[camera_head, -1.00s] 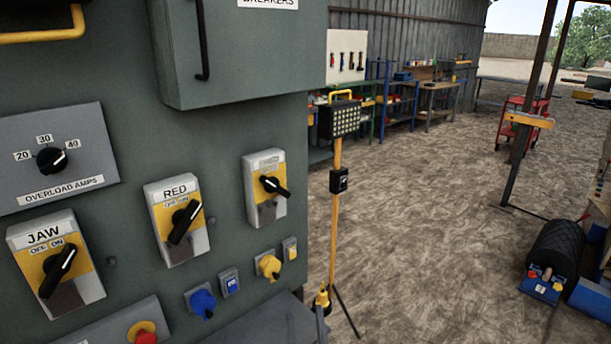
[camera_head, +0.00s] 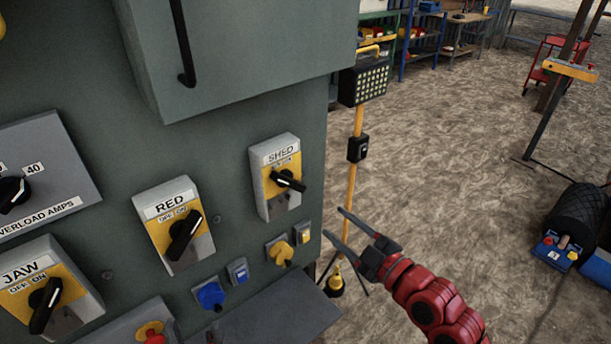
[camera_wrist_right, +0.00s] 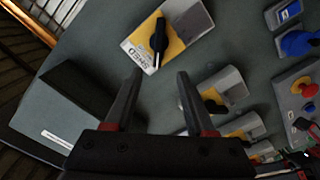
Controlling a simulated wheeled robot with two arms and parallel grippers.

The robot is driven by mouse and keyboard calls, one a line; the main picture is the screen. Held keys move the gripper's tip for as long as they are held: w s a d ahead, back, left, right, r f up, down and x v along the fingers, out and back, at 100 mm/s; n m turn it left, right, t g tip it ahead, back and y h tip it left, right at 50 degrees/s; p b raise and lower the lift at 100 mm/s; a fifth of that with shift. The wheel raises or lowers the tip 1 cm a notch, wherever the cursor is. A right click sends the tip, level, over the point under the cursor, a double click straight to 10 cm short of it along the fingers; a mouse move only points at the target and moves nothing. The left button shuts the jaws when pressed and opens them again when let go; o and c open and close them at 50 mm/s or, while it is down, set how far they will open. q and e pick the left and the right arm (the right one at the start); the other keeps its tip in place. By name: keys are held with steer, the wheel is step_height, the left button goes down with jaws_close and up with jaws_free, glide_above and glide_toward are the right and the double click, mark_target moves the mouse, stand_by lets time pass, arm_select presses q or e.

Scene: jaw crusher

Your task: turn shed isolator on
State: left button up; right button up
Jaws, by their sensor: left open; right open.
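The shed isolator (camera_head: 275,190) is a grey and yellow switch box labelled SHED on the green panel. Its black rotary handle (camera_head: 288,180) points right and slightly down in the head view. My right gripper (camera_head: 335,222) is open and empty, in front of the panel and to the lower right of the isolator. Its two dark fingers (camera_wrist_right: 160,72) are apart and do not appear to touch the handle. My left gripper is not in view.
Similar RED (camera_head: 175,225) and JAW (camera_head: 45,290) switches sit to the left. A blue socket (camera_head: 210,295) and a yellow socket (camera_head: 281,252) are below. The cabinet (camera_head: 235,50) juts out above. A yellow lamp stand (camera_head: 351,200) stands behind my gripper.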

steer(key=b, duration=0.7)
glide_toward(292, 185)
steer(key=p+x, duration=0.1)
steer(key=x, duration=0.2)
steer(key=p+x, duration=0.2)
steer(key=x, duration=0.1)
steer(key=p+x, duration=0.2)
steer(key=x, duration=0.1)
steer(key=shift+a+r, duration=0.1)
steer(key=shift+r, duration=0.15)
steer(key=shift+w+a+f+p, duration=0.25)
steer(key=shift+w+a+p, duration=0.15)
steer(key=shift+w, duration=0.2)
jaws_close()
